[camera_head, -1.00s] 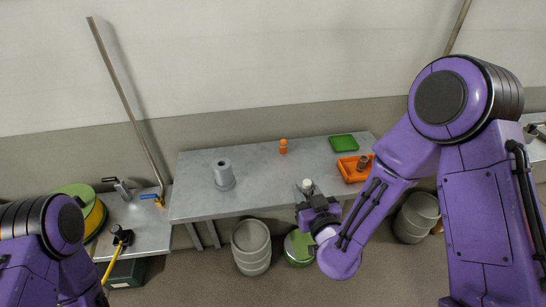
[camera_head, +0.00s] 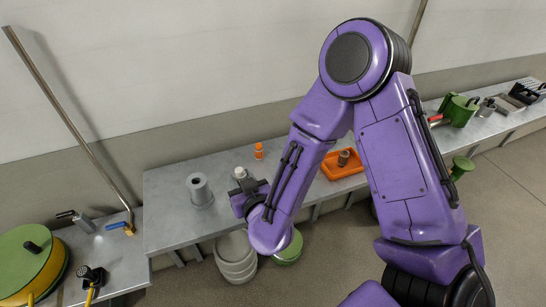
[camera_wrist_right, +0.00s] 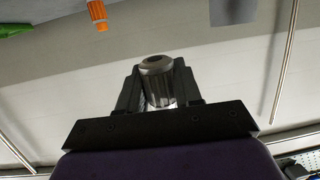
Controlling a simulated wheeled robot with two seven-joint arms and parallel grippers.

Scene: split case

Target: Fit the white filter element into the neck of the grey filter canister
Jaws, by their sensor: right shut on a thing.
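The grey filter canister (camera_head: 200,190) stands upright on the grey table, with a wider foot and a dark round opening in its top. My right gripper (camera_head: 244,184) is above the table to the right of the canister and apart from it. It is shut on the white filter element (camera_head: 240,173), whose pale top shows above the fingers. In the right wrist view the filter element (camera_wrist_right: 158,83) looks like a ribbed cylinder with a rounded end, held between both fingers. Its lower part is hidden by the gripper. My left gripper is out of view.
An orange bottle (camera_head: 259,151) stands behind the filter element. An orange tray (camera_head: 333,172) with a brown cylindrical part (camera_head: 343,158) lies to the right, partly behind my right arm. The table (camera_head: 165,225) is bare around the canister. A grey drum (camera_head: 235,258) stands below the table's front edge.

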